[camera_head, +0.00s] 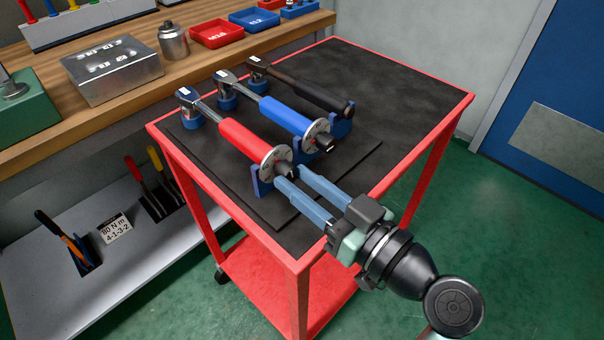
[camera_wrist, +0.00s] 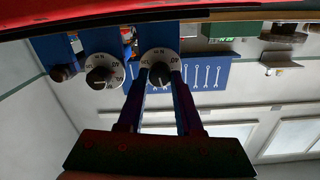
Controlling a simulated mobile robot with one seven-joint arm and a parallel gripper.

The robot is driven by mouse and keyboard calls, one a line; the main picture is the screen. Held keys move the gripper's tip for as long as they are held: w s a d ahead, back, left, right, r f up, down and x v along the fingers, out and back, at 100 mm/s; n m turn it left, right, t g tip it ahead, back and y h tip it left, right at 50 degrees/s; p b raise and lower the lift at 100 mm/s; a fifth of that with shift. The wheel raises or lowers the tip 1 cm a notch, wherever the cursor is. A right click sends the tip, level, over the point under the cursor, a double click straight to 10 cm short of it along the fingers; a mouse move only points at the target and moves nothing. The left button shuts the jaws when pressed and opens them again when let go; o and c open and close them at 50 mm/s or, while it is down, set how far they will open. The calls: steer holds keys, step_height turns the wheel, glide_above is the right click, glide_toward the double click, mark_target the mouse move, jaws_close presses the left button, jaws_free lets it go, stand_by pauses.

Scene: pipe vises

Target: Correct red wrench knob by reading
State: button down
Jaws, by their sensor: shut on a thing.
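The red wrench (camera_head: 245,139) lies in blue cradles on the cart, its round silver dial (camera_head: 276,160) facing my gripper. My gripper (camera_head: 294,175) is shut on the small dark knob at the end of that dial. In the wrist view its two fingers stand either side of the knob (camera_wrist: 159,77), in front of a white scale ring (camera_wrist: 160,58). The scale marks are too small to read surely. The blue wrench (camera_head: 284,115), with its own dial and dark knob (camera_head: 323,141), lies beside it, and a black wrench (camera_head: 305,92) lies beyond.
A black mat covers the red cart (camera_head: 410,90), clear at its far right. A workbench (camera_head: 110,100) at the left holds a metal box (camera_head: 112,75), a canister (camera_head: 173,42) and red and blue trays. A card (camera_head: 116,229) on the lower shelf reads "80 N m 4-1-3-2".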

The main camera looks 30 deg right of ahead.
steer(key=m+p, duration=0.2)
steer(key=m, duration=0.1)
steer(key=m+p, duration=0.1)
steer(key=m, duration=0.1)
steer(key=shift+r+p, duration=0.25)
steer(key=shift+p, duration=0.1)
steer(key=shift+f+m+p, duration=0.1)
steer(key=shift+m+p, duration=0.8)
steer(key=shift+m, duration=0.5)
steer(key=c, duration=0.6)
jaws_free()
steer(key=shift+o, duration=0.2)
steer(key=v, duration=1.3)
